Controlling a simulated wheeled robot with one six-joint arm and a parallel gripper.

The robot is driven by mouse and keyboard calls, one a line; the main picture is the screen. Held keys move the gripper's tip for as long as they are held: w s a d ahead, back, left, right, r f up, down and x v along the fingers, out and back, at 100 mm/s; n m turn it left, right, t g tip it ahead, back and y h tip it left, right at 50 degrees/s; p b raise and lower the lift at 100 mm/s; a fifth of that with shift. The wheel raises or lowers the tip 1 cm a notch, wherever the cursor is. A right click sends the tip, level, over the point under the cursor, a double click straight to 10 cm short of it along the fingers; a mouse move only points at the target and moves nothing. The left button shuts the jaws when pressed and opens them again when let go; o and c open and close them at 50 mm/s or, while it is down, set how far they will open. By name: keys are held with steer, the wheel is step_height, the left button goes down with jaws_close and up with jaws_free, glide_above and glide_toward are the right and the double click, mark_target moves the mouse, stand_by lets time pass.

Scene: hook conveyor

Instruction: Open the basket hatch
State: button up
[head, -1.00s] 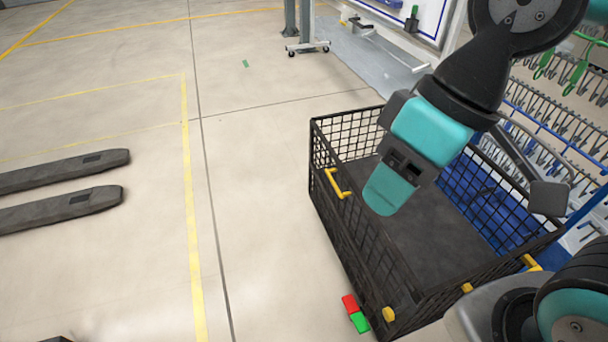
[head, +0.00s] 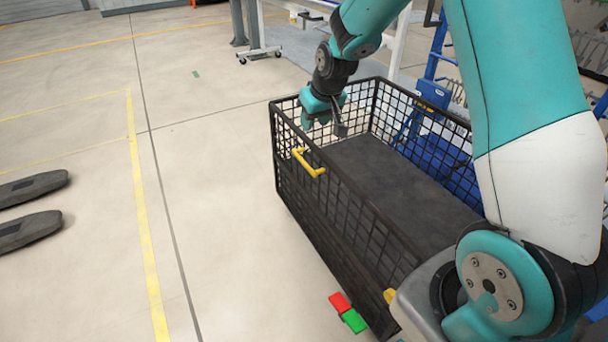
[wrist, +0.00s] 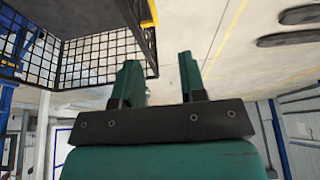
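The black wire basket (head: 340,212) stands on the floor in the head view, with a dark flat bottom. A yellow handle (head: 309,163) sits on the upper part of its left long side. My gripper (head: 308,122) is over the far left corner of the basket, beyond the handle and apart from it. In the wrist view, my gripper's two fingers (wrist: 160,80) stand apart with nothing between them. The basket mesh (wrist: 100,55) is left of the fingers.
A red block (head: 339,302) and a green block (head: 354,321) are by the basket's near lower corner. Two dark forks (head: 30,210) lie at the left. The floor between them and the basket is clear. A blue-framed rack stands behind the basket.

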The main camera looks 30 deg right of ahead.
mark_target(304, 161)
steer(key=b+x, duration=0.1)
steer(key=x, duration=0.5)
steer(key=d+x, duration=0.1)
steer(key=x, duration=0.5)
steer(key=b+x, duration=0.1)
steer(key=x, duration=0.6)
steer(key=shift+w+d+b, duration=0.15)
steer(key=shift+d+b, duration=0.15)
jaws_close()
